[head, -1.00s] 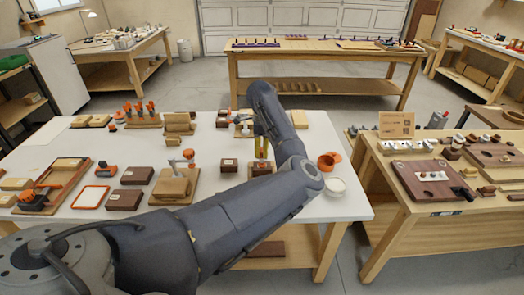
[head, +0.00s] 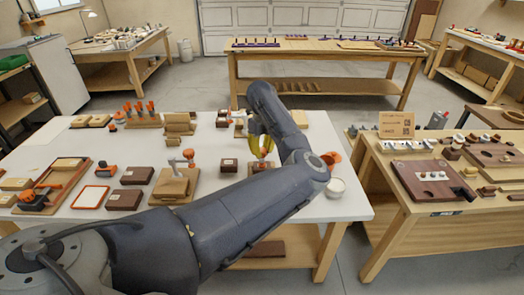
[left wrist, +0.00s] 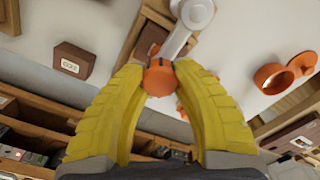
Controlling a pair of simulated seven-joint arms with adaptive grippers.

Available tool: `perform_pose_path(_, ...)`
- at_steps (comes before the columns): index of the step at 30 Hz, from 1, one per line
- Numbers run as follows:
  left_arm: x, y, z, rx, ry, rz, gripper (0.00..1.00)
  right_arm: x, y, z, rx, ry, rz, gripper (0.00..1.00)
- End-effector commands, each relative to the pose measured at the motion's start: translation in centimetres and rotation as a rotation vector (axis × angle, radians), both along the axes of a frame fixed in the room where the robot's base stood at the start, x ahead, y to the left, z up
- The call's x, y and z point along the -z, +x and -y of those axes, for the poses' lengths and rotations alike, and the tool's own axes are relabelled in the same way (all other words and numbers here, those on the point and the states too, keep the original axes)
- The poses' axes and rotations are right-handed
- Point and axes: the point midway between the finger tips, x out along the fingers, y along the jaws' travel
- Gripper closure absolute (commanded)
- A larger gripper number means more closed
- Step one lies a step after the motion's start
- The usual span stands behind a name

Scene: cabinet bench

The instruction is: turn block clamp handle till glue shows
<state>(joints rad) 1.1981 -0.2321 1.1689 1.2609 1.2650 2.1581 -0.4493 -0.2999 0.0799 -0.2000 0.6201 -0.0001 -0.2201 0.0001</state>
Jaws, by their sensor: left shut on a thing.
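The block clamp's orange handle knob (left wrist: 158,78) sits between the yellow fingertips of my left gripper (left wrist: 159,72) in the left wrist view. A pale grey metal clamp arm (left wrist: 190,24) runs up from beside the knob. In the head view my left gripper (head: 261,148) points down over a reddish-brown block (head: 259,167) at the table's front right. My fingers are shut on the knob. The fingers and arm hide much of the clamp and block, and I cannot make out any glue. My right gripper is not in view.
A second clamp with an orange knob (head: 188,154) stands on stacked wooden blocks (head: 173,186) to the left. A labelled dark block (head: 229,165) is close by on the left.

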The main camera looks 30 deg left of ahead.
Motion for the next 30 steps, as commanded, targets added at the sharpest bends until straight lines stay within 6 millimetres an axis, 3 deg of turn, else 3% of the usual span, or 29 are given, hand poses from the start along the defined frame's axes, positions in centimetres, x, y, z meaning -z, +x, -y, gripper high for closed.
perform_pose_path(9,0.01,0.0,0.04,0.095,-0.001,0.0,1.0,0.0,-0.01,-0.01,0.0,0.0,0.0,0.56)
perform_pose_path(24,0.04,0.0,0.04,0.109,-0.001,0.0,1.0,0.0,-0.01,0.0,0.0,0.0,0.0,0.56)
perform_pose_path(25,0.04,0.0,0.03,0.109,-0.001,0.0,0.68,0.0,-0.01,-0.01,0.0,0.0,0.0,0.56)
perform_pose_path(30,0.03,0.0,0.03,0.109,-0.001,0.0,0.48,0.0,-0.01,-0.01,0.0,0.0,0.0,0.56)
